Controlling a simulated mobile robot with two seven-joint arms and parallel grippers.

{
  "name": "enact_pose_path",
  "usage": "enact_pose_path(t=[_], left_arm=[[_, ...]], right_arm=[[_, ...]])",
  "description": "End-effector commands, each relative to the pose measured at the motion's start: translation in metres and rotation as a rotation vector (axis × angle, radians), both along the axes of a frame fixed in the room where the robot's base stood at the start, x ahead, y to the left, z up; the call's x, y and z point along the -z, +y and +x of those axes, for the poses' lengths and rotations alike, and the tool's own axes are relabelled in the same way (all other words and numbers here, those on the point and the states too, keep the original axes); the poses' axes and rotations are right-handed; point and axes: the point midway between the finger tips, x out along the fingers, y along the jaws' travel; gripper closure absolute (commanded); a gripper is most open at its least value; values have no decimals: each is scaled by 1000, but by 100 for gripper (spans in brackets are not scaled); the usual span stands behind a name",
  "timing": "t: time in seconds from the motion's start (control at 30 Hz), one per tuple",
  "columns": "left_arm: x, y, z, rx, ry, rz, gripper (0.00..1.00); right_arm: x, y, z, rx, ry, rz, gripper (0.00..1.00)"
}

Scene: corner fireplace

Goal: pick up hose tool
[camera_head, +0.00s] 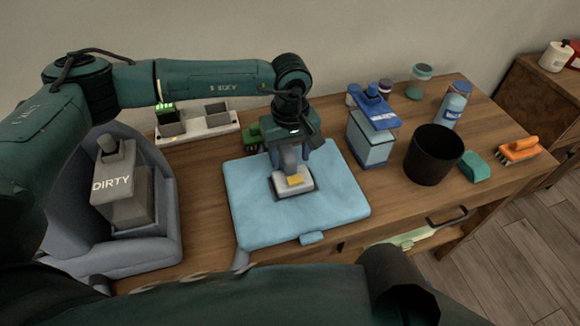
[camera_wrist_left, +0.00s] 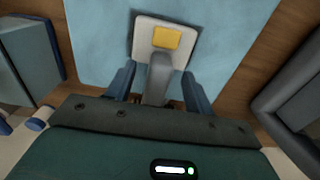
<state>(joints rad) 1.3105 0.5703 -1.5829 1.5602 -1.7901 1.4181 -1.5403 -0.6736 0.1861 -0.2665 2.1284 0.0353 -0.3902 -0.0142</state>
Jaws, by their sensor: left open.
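The hose tool (camera_head: 293,182) lies on a light blue mat (camera_head: 340,195). It has a pale, squarish head with a yellow patch and a grey handle. In the left wrist view the hose tool (camera_wrist_left: 148,35) has its head beyond my fingers and its handle running back between them. My left gripper (camera_head: 291,152) points down over the handle. In the left wrist view the left gripper (camera_wrist_left: 158,84) is open, with one blue-grey finger on each side of the handle and visible gaps. The handle's near end is hidden by the gripper body. My right gripper is not in view.
A grey bin marked DIRTY (camera_head: 125,195) stands left of the mat. A divided caddy (camera_head: 207,128) and green brush (camera_head: 252,135) are behind. On the right are a blue-topped container (camera_head: 371,140), black cup (camera_head: 433,158), bottle (camera_head: 455,103), green sponge (camera_head: 474,167) and orange brush (camera_head: 518,149).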

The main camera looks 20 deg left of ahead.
Motion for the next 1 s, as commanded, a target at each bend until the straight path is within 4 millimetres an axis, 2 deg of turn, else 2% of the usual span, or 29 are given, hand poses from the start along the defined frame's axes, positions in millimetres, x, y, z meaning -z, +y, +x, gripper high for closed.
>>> enact_pose_path(t=[0.13,0.4,1.0], left_arm=[[14,0,0,-1,1,-1,47],[17,0,1,-1,-1,-1,49],[16,0,1,-1,-1,-1,98]], right_arm=[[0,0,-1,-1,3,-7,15],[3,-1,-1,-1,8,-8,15],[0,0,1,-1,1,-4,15]])
